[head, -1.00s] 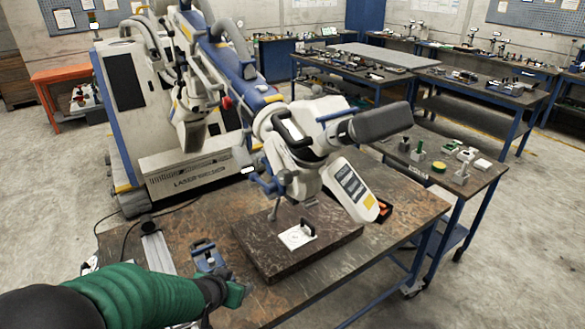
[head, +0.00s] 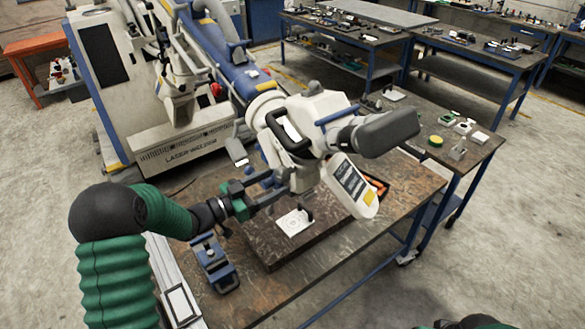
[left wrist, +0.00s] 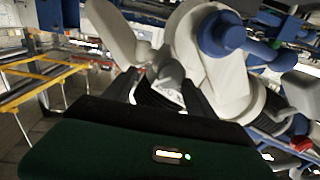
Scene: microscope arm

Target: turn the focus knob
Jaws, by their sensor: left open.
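The microscope head (head: 310,110) is white with grey and blue parts and hangs over the bench on a jointed arm. In the left wrist view a large blue round knob (left wrist: 222,35) with a blue bar beside it sits on the white body, up and right of my fingers. I cannot tell for sure whether it is the focus knob. My left gripper (head: 275,188) is open beside the lower left of the microscope head. Its dark fingers (left wrist: 165,92) also show in the left wrist view, with white microscope parts beyond them. I cannot tell whether they touch anything.
A dark stone slab (head: 270,237) with a white plate (head: 293,222) lies under the head. A blue clamp-like fixture (head: 213,262) stands on the workbench (head: 335,260) below my left forearm. A laser welder cabinet (head: 185,140) stands behind. A small part of my right arm shows at the bottom right edge.

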